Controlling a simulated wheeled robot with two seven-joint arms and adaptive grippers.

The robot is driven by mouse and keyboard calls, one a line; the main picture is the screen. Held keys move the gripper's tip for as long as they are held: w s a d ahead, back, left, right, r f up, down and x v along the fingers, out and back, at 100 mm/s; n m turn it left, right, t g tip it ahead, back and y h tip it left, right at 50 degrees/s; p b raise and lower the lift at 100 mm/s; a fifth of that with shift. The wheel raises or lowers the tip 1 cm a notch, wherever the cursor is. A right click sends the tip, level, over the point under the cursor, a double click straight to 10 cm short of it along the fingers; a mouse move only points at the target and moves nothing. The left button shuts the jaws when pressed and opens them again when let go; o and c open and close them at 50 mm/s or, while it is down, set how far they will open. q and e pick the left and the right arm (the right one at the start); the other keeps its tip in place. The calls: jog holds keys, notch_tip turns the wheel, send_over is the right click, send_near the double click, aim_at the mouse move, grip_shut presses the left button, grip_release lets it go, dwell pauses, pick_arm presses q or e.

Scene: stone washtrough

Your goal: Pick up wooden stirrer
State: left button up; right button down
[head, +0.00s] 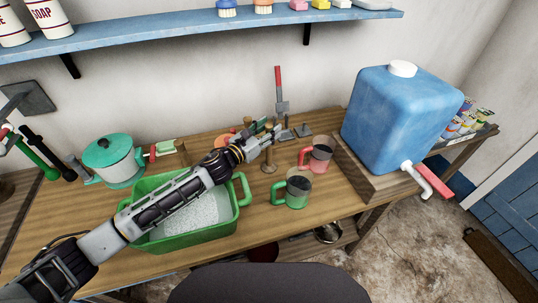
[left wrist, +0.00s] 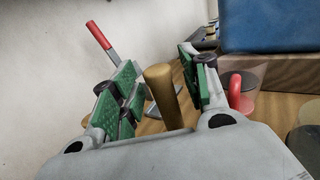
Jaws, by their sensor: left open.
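A wooden stirrer (head: 268,160) stands upright on the wooden table, right of the green basin. My left gripper (head: 270,134) reaches over the basin to the stirrer's top. In the left wrist view, the open left gripper (left wrist: 160,82) has one green-padded finger on each side of the stirrer (left wrist: 163,97), with gaps between pads and wood. The stirrer's lower part is hidden there by the gripper body. My right gripper is not in view.
The green basin (head: 240,212) holds greyish water. A green mug (head: 297,192) and a red mug (head: 321,155) stand close on the right. A red-handled tool (head: 279,88) stands behind. A blue water tank (head: 395,120) stands farther right, and a teal-lidded pot (head: 113,160) stands left.

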pick_arm(q)
jog(key=shift+w+d, duration=0.25)
dwell(0.3)
grip_shut()
